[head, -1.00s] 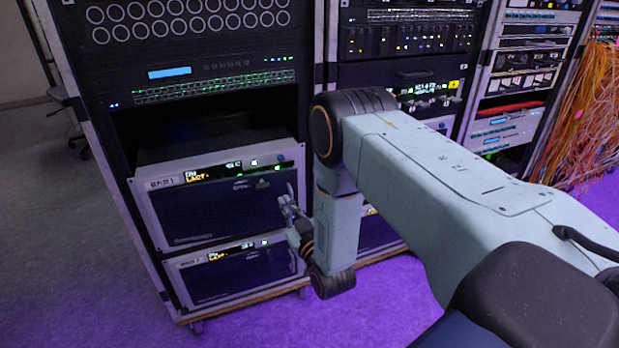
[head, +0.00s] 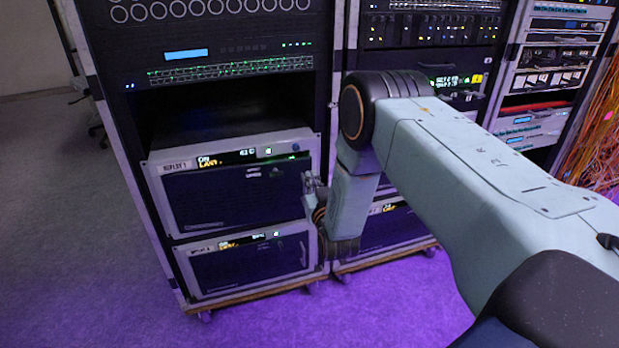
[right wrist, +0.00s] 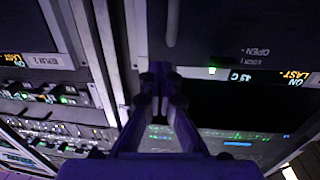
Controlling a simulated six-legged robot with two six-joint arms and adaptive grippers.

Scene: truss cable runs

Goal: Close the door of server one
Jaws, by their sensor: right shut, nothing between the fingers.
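Server one (head: 232,192), labelled on its light frame, is the upper of two boxes low in the left rack. Its dark door looks flat against the frame; a small gap cannot be ruled out. My right gripper (head: 310,181) is at the door's right edge, near its handle side. In the right wrist view the shut fingers (right wrist: 161,72) have nothing between them and point at the server front. A grey vertical handle (right wrist: 171,22) stands just beyond the tips; contact cannot be told. The display and "OPEN" lettering appear upside down there. My left gripper is not in view.
A similar server (head: 248,265) sits below server one. A dark open bay (head: 235,112) lies above it. More racks (head: 430,30) stand to the right, with orange cables (head: 597,140) at the far right. The floor (head: 90,230) left of the rack is clear.

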